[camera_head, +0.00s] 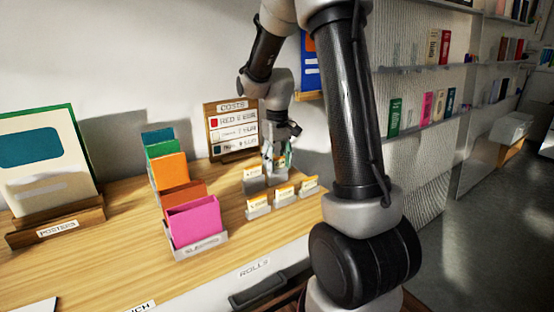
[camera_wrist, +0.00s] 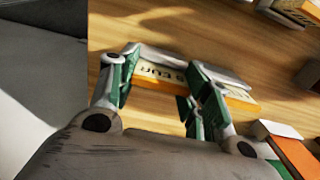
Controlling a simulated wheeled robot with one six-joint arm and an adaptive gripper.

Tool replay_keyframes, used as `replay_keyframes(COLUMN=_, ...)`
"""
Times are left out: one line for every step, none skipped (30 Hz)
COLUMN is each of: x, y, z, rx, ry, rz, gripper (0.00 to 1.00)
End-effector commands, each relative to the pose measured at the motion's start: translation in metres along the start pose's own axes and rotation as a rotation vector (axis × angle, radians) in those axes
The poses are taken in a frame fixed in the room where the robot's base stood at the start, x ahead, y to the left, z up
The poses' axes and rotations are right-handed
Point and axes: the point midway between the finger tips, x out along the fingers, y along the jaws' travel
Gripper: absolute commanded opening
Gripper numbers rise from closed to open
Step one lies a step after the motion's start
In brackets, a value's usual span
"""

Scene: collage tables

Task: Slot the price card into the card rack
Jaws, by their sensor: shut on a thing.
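My gripper (camera_head: 277,160) is low over the right part of the wooden table, shut on a small price card. In the wrist view the price card (camera_wrist: 158,71), pale with an orange edge and printed letters, lies between the green-and-grey fingers of my gripper (camera_wrist: 162,76). A grey rack edge (camera_wrist: 228,78) runs along the card's far side; I cannot tell whether the card is seated in it. In the head view, small grey card holders with yellowish cards stand around my gripper, one at the front (camera_head: 258,211). My fingers partly hide the held card there.
A costs board (camera_head: 232,130) stands just behind my gripper. A grey holder (camera_head: 200,249) with several coloured folders stands to the left, with a posters stand (camera_head: 58,229) farther left. Bare tabletop (camera_head: 120,255) lies between these two.

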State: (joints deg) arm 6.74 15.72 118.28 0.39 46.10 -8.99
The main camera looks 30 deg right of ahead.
Motion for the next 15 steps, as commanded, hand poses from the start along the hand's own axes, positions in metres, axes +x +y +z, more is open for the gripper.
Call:
replay_keyframes(x=0.0007, y=0.0000, z=0.0000, rx=0.000, ry=0.000, rz=0.000, gripper=0.39)
replay_keyframes(x=0.0005, y=0.0000, z=0.0000, rx=0.000, ry=0.000, rz=0.000, gripper=0.39)
replay_keyframes(x=0.0004, y=0.0000, z=0.0000, rx=0.000, ry=0.000, rz=0.000, gripper=0.39)
replay_keyframes(x=0.0004, y=0.0000, z=0.0000, rx=0.000, ry=0.000, rz=0.000, gripper=0.50)
replay_keyframes(x=0.0003, y=0.0000, z=0.0000, rx=0.000, ry=0.000, rz=0.000, gripper=0.55)
replay_keyframes(x=0.0003, y=0.0000, z=-0.0001, rx=0.000, ry=0.000, rz=0.000, gripper=0.63)
replay_keyframes(x=0.0003, y=0.0000, z=-0.0001, rx=0.000, ry=0.000, rz=0.000, gripper=0.68)
replay_keyframes(x=0.0003, y=0.0000, z=-0.0001, rx=0.000, ry=0.000, rz=0.000, gripper=0.73)
replay_keyframes(x=0.0002, y=0.0000, z=-0.0001, rx=0.000, ry=0.000, rz=0.000, gripper=0.73)
replay_keyframes(x=0.0002, y=0.0000, z=-0.0001, rx=0.000, ry=0.000, rz=0.000, gripper=0.73)
replay_keyframes(x=0.0002, y=0.0000, z=-0.0001, rx=0.000, ry=0.000, rz=0.000, gripper=0.73)
replay_keyframes(x=0.0002, y=0.0000, z=-0.0001, rx=0.000, ry=0.000, rz=0.000, gripper=0.73)
replay_keyframes(x=0.0001, y=0.0000, z=-0.0001, rx=0.000, ry=0.000, rz=0.000, gripper=0.73)
replay_keyframes(x=0.0001, y=0.0000, z=-0.0001, rx=0.000, ry=0.000, rz=0.000, gripper=0.73)
replay_keyframes(x=0.0001, y=0.0000, z=-0.0001, rx=0.000, ry=0.000, rz=0.000, gripper=0.73)
